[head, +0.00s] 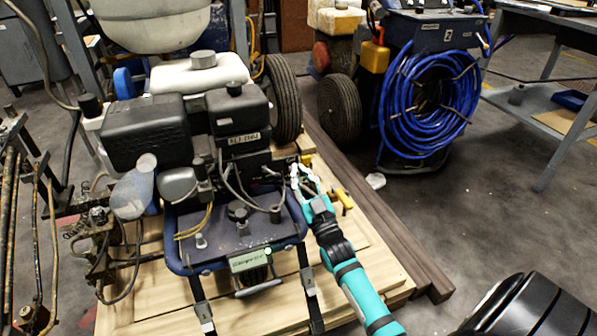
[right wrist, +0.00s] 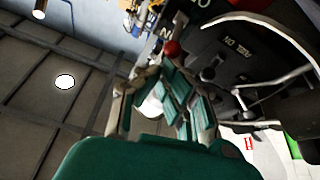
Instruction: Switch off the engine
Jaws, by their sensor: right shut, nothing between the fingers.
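The engine (head: 238,110) of the line striper, with black covers and hoses, sits on a blue frame over a wooden pallet. My right gripper (head: 301,172) is at the engine's right side, beside the frame. In the right wrist view my right gripper (right wrist: 160,72) is shut with nothing held. A small red knob (right wrist: 171,48) shows just beyond its fingertips, on or near a dark panel (right wrist: 225,50) with white lettering. I cannot tell whether the fingers touch the knob. The knob is not distinguishable in the head view. My left gripper is not in view.
A wooden pallet (head: 372,268) lies under the machine, with a dark beam (head: 400,245) along its right. A coil of blue hose (head: 425,100) hangs on another machine behind. A metal workbench (head: 560,55) stands at the right. The floor between is mostly clear.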

